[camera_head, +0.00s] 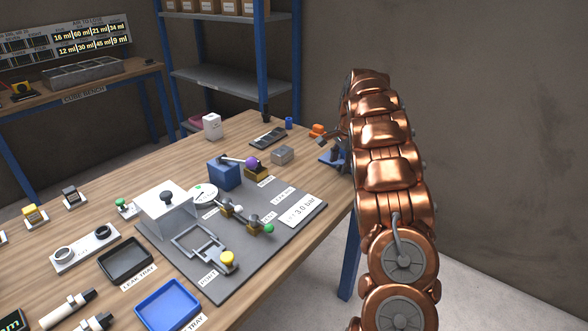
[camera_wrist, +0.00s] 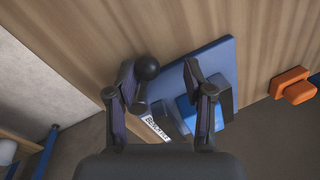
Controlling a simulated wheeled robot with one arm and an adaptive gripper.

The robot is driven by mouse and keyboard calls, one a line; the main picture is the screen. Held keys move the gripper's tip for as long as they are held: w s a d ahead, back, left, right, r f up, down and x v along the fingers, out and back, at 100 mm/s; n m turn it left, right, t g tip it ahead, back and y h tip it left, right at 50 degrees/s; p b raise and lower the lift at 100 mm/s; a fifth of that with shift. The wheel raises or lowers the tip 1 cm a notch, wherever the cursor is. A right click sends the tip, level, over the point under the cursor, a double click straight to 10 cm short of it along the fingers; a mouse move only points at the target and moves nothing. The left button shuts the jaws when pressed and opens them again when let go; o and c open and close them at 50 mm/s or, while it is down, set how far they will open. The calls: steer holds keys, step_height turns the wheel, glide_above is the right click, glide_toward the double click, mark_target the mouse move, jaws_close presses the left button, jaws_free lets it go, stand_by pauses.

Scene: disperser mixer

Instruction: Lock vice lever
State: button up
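The blue vice (camera_wrist: 212,62) is below my gripper in the wrist view, with a label plate (camera_wrist: 157,128) beside it. A black ball knob (camera_wrist: 147,68), which looks like the end of the vice lever, lies between my fingers, close to the left one. I cannot tell if they touch. My gripper (camera_wrist: 160,66) is open, its two dark fingers spread apart. The lever's shaft is mostly hidden. In the head view the vice (camera_head: 331,157) sits at the table's right edge, partly hidden by my copper-coloured arm, which also hides my gripper.
An orange object (camera_wrist: 291,85) lies right of the vice; it also shows in the head view (camera_head: 318,131). A grey board (camera_head: 245,262) with fittings, a blue tray (camera_head: 168,304) and a dark tray (camera_head: 125,260) occupy the wooden table. A shelf rack (camera_head: 215,76) stands behind.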

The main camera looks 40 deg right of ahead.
mark_target(341, 165)
steer(key=shift+w+d+r+m, duration=0.1)
steer(key=shift+w+d+m, duration=0.05)
steer(key=shift+m, duration=0.15)
steer(key=shift+r, duration=0.1)
steer(key=r, duration=0.4)
steer(key=s+r, duration=0.1)
steer(key=r, duration=0.1)
steer(key=shift+s+r+b, duration=0.1)
steer(key=shift+r+b, duration=0.15)
steer(key=shift+b, duration=0.05)
steer(key=shift+s+a+r, duration=0.15)
steer(key=shift+a+r, duration=0.2)
steer(key=shift+r, duration=0.15)
steer(key=s+a+r+n+p, duration=0.1)
steer(key=s+a+r+n, duration=0.1)
steer(key=a, duration=0.6)
steer(key=s+a+r+n+g+p, duration=0.1)
steer(key=s+a+r+n, duration=0.1)
steer(key=s+a, duration=0.3)
steer(key=s+a+r+n+g+p, duration=0.1)
steer(key=s+a+n, duration=0.3)
steer(key=a, duration=0.9)
steer(key=shift+s+a+r+n, duration=0.2)
steer(key=shift+s+r+n, duration=0.15)
steer(key=shift+r, duration=0.3)
steer(key=shift+a, duration=0.1)
